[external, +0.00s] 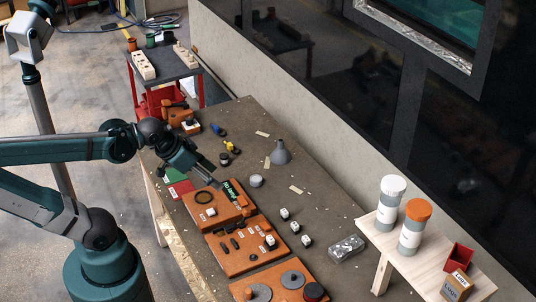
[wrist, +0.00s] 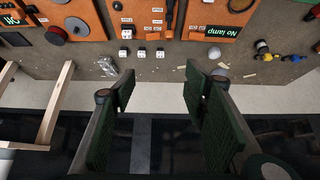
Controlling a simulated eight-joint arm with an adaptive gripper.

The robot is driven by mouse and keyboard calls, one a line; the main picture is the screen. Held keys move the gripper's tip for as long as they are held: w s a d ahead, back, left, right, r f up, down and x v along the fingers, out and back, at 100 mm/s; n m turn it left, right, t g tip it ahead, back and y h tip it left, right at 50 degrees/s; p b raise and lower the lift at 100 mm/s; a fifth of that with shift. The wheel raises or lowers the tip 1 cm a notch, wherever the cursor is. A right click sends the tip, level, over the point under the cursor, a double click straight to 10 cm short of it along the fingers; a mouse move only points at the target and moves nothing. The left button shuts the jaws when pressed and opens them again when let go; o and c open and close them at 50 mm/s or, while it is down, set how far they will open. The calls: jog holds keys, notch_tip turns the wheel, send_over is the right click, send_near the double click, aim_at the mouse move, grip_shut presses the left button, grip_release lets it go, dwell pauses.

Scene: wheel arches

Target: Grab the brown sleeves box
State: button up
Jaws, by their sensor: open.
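A small brown box (external: 457,286) with a white label stands at the near end of a pale wooden shelf, at the lower right of the external view. Its lettering is too small to read with certainty. I cannot make the box out in the wrist view. My gripper (external: 211,186) is above the workbench, beside the orange tool boards, far to the left of the box. In the wrist view my gripper (wrist: 158,92) has its two dark green finger pads wide apart with nothing between them.
A red open bin (external: 459,257) sits right behind the box. Two white jars, one with a white lid (external: 390,200) and one with an orange lid (external: 415,227), stand farther back on the shelf. Orange boards (external: 240,250), white cubes and a funnel (external: 281,155) occupy the workbench.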

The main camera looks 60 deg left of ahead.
jog(key=w+a+f+n+g+y+p, duration=0.1)
jog(key=w+a+n, duration=0.25)
jog(key=a, duration=0.65)
jog(key=w+a+f+n+g, duration=0.25)
jog(key=w+a, duration=0.25)
jog(key=a, duration=0.6)
jog(key=w+a+n+g+y+p, duration=0.1)
jog(key=w+a+n, duration=0.25)
jog(key=a, duration=0.65)
jog(key=s+a+f+n, duration=0.2)
jog(key=a+f, duration=0.4)
jog(key=a, duration=0.3)
jog(key=s+a+f+n+g+h+p, duration=0.1)
jog(key=s+a+f+n, duration=0.1)
jog(key=a+f, duration=0.4)
jog(key=s+a+f+n+g+h, duration=0.1)
jog(key=a+f, duration=0.5)
jog(key=a, duration=0.8)
jog(key=shift+s+n+g, duration=0.25)
jog(key=shift+s+n, duration=0.5)
jog(key=shift+s, duration=0.5)
jog(key=shift+s+a+f, duration=0.2)
jog(key=shift+f, duration=0.1)
jog(key=shift+f, duration=1.25)
jog(key=shift+f, duration=0.1)
